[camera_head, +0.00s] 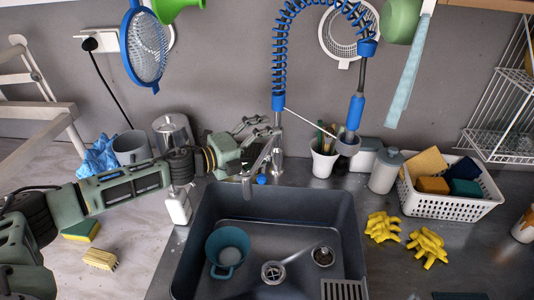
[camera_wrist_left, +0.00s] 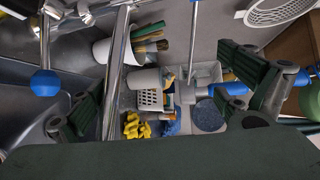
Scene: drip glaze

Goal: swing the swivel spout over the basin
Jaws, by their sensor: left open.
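The swivel spout (camera_head: 261,158) is a grey metal tube on the tap's post (camera_head: 277,142). It slopes toward the front left, and its end shows near the back rim of the dark basin (camera_head: 335,202). My left gripper (camera_head: 254,135) is open beside the tap, at the spout's upper left. In the left wrist view, a shiny metal tube (camera_wrist_left: 117,65), which looks like the spout, passes between the open fingers with space on both sides. Whether any finger touches it cannot be told. My right gripper is not in view.
A blue spring hose (camera_head: 279,60) arches above the tap to a spray head (camera_head: 355,112). A white brush cup (camera_head: 323,160) stands at its right. A soap bottle (camera_head: 177,205) stands left of the basin.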

